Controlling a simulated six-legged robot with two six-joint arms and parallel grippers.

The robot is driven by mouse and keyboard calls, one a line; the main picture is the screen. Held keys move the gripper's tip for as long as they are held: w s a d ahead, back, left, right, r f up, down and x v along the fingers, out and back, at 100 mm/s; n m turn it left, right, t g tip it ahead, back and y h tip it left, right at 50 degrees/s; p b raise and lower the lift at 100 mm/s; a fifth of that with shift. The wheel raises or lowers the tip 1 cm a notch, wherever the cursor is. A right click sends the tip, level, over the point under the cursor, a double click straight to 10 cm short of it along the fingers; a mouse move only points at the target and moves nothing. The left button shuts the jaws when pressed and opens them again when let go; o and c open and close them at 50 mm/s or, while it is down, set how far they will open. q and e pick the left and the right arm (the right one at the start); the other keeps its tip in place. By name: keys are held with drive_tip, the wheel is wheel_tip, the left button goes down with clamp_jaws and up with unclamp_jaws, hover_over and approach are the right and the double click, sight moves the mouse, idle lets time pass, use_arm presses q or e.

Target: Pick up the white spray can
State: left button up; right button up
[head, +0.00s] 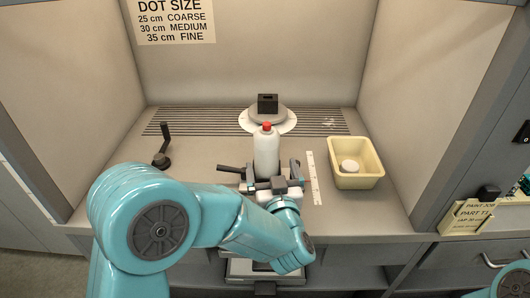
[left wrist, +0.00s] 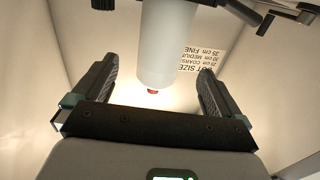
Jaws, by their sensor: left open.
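The white spray can (head: 266,152) with a red top stands upright in the booth, in front of the round turntable. My left gripper (head: 271,178) is open at the near side of the can, with a finger toward each side of it. The can's lower part is hidden behind the gripper in the head view. In the left wrist view the can (left wrist: 167,45) appears upside down between the two spread fingers (left wrist: 155,92). No finger visibly presses on it. My right gripper is not in view.
A yellow bin (head: 375,178) with a white round object (head: 349,166) stands at the right. A white ruler strip (head: 313,178) lies left of it. A dark crank handle (head: 163,148) stands at the left. A dark block (head: 268,103) sits on the turntable (head: 250,122) behind. Booth walls enclose both sides.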

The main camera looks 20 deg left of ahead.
sight(269, 157)
use_arm(q)
drive_tip(key=x, duration=0.4)
drive_tip(key=shift+w+a+p, duration=0.15)
drive_tip(key=shift+w+p, duration=0.15)
drive_tip(key=shift+w, duration=0.1)
drive_tip(key=p+x, duration=0.1)
drive_tip(key=x, duration=0.3)
drive_tip(key=shift+w+a+r, duration=0.1)
drive_tip(key=shift+w+a, duration=0.05)
drive_tip(key=shift+a, duration=0.1)
drive_tip(key=shift+w+a, duration=0.1)
drive_tip(key=shift+w, duration=0.3)
drive_tip(key=shift+s, duration=0.1)
drive_tip(key=shift+c, duration=0.9)
drive_tip(key=c, duration=0.9)
